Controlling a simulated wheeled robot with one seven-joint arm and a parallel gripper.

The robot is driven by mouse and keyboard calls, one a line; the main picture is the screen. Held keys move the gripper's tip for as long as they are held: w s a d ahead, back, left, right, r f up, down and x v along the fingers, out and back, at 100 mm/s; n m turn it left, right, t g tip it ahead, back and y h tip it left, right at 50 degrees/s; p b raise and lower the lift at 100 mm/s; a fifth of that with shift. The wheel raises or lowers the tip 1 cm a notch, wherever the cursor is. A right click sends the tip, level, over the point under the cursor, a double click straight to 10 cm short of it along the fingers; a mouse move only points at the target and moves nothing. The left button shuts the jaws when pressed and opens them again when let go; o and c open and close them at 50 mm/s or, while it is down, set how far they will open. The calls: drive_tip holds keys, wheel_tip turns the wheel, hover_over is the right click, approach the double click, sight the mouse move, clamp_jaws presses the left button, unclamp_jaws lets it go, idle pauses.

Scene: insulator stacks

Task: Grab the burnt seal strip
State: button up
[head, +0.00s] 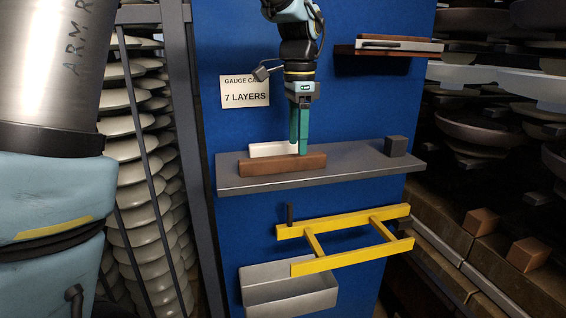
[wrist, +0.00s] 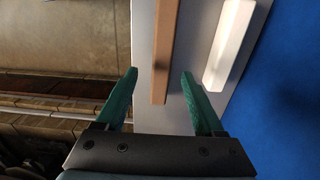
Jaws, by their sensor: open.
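A brown bar (head: 262,167) lies along the front of the grey shelf (head: 345,165). It also shows in the wrist view (wrist: 165,40), with a dark smudge near its near end; I cannot tell if this is a burn or a shadow. A white bar (head: 270,149) lies behind it, apart from it, and shows on the right in the wrist view (wrist: 229,45). Which piece is the burnt seal strip is not certain. My gripper (head: 299,150) points down over the brown bar. Its green fingers (wrist: 160,73) are open, one on each side of the bar's near end.
A dark block (head: 396,146) stands at the shelf's right end. Below are a yellow frame (head: 345,260) and a grey tray (head: 290,297). A smaller shelf (head: 372,53) above right holds a pale bar. Blue board backs the shelf; a sign (head: 245,92) reads "7 LAYERS".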

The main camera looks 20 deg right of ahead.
sight(297, 155)
drive_tip(key=shift+w+f+p, duration=0.1)
drive_tip(key=shift+f+p, duration=0.6)
drive_tip(key=shift+f, duration=1.7)
clamp_jaws()
